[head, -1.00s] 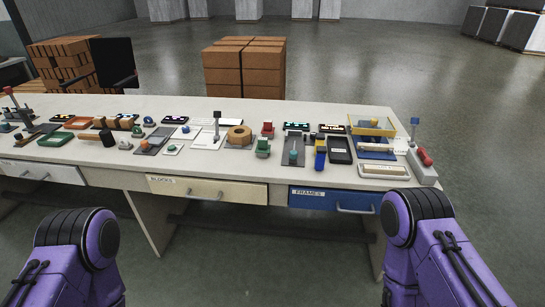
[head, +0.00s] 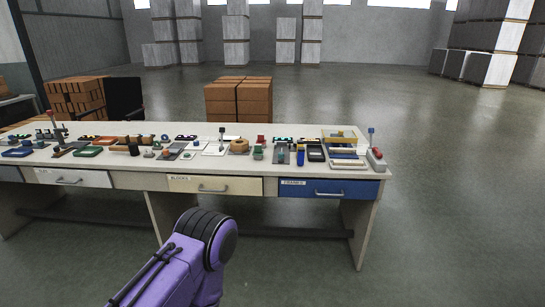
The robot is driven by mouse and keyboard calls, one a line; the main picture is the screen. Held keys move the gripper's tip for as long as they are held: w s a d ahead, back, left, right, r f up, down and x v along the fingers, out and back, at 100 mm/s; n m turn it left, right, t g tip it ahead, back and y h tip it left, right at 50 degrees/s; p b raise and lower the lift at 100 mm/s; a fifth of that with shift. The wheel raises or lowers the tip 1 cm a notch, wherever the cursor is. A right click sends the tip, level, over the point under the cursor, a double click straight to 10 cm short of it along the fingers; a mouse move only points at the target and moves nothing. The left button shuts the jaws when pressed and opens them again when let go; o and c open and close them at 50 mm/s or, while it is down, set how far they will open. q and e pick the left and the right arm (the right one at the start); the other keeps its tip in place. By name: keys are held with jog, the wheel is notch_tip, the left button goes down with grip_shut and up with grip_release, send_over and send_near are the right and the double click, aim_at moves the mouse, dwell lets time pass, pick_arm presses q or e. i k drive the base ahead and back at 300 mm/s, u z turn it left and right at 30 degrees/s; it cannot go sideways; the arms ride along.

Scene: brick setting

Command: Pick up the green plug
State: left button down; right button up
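A small green piece (head: 258,153) stands on the table near the middle right, left of a grey plate. A teal-green upright piece (head: 281,155) sits on that grey plate (head: 289,161). Both are small, and I cannot tell for sure which one is the green plug. Neither gripper is in view. One purple arm link of mine shows at the bottom, in front of the table and well short of these pieces.
The long pale table (head: 110,165) is crowded with small items. Its front has a cream drawer (head: 235,186) and a blue drawer (head: 300,188), both shut. A red-tipped grey device (head: 376,158) stands at the right end. Open floor lies in front and to the right.

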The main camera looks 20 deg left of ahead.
aim_at(258, 152)
jog(key=z, duration=0.25)
jog(key=i, duration=1.05)
jog(key=u, duration=0.4)
jog(key=i, duration=0.8)
jog(key=u, duration=0.75)
